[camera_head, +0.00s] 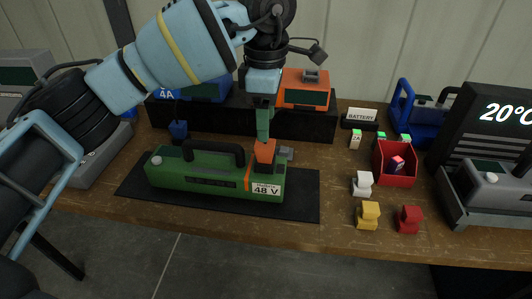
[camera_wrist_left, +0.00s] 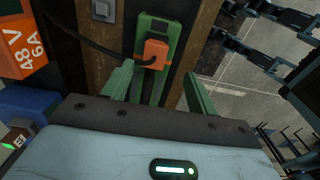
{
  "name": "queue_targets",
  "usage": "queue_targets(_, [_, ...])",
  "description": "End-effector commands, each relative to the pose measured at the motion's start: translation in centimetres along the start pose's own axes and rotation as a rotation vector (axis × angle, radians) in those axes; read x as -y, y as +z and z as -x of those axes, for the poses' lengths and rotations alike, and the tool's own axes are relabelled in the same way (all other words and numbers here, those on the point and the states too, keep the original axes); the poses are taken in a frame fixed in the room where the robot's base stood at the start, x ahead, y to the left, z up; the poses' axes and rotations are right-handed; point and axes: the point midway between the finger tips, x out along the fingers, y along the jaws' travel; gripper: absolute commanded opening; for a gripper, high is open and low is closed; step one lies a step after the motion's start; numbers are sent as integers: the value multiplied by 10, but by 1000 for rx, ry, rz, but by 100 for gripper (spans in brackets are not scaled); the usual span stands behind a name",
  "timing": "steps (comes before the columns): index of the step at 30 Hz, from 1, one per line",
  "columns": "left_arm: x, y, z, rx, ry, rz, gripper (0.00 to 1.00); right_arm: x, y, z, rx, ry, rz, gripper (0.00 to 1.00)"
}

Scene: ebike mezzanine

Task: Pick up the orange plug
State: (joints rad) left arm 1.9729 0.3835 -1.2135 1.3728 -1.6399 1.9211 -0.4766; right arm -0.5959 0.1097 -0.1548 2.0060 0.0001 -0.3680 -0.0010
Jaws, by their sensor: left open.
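The orange plug (camera_head: 265,151) sits upright on the right end of the green battery (camera_head: 215,185), which bears a white 48 V label. My left gripper (camera_head: 264,136) points down right above the plug, its green fingers close to the plug's top. In the left wrist view the orange plug (camera_wrist_left: 155,52) lies beyond the gap between the two spread green fingers of my left gripper (camera_wrist_left: 158,75). The fingers are open and hold nothing. A dark cable runs by the plug. My right gripper is not in view.
The battery lies on a black mat (camera_head: 305,195) on the wooden table. An orange charger (camera_head: 303,93) and a blue one stand on a black shelf behind. To the right are a red bin (camera_head: 393,170), small white, yellow and red plugs, and a grey machine (camera_head: 495,190).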

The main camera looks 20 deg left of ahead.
Motion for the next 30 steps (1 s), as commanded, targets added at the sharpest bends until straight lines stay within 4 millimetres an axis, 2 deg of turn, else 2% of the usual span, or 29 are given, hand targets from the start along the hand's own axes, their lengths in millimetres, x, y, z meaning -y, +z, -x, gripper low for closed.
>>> queue_targets(5, [0, -1, 0, -6, 2, 2, 58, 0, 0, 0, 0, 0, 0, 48])
queue_targets(13, [-1, -1, -23, -3, 1, 2, 58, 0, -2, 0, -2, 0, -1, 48])
queue_targets(19, [-2, -1, -28, -2, 1, 2, 58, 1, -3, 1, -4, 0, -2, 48])
queue_targets(30, [-8, -4, -73, -3, 1, 1, 58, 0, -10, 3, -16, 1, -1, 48])
